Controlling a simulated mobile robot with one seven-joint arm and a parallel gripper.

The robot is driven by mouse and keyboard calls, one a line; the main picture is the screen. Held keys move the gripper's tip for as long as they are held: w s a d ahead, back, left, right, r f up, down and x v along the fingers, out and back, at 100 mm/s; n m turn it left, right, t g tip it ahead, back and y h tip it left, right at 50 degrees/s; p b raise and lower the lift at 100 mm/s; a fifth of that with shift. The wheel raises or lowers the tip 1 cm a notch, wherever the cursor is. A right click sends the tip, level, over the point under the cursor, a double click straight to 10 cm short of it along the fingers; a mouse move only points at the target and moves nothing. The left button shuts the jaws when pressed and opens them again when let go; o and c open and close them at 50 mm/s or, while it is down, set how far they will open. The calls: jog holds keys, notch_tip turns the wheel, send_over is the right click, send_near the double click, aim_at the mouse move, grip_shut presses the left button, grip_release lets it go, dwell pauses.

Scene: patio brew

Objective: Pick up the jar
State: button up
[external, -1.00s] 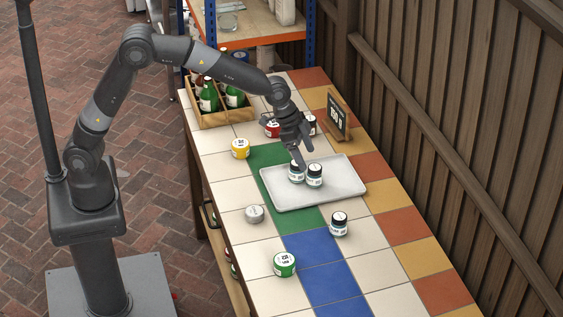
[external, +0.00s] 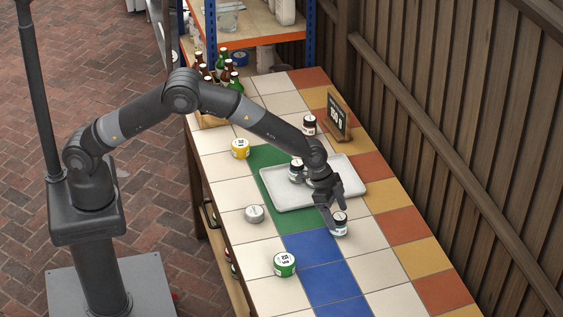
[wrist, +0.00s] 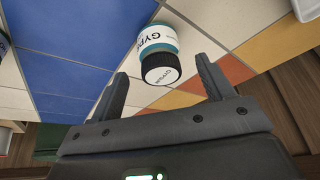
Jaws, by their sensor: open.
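A jar (external: 340,226) with a black lid and white label stands upright on a pale tile to the right of the blue tiles. In the wrist view this jar (wrist: 155,42) shows a white label with teal bands and lettering starting "GYP". My gripper (external: 336,212) is just above and around the jar in the external view and partly covers it. In the wrist view my gripper (wrist: 163,72) is open, with the jar's lid in the gap between the fingers and no clear contact.
A white tray (external: 280,202) holds two jars, one mostly hidden by my wrist. A sign (external: 338,118) and bottle crate (external: 212,121) are farther back.

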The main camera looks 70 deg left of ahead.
aim_at(341, 225)
jog(key=shift+x, duration=2.65)
jog(key=shift+c, duration=0.3)
jog(key=shift+a, duration=0.1)
jog(key=c, duration=1.1)
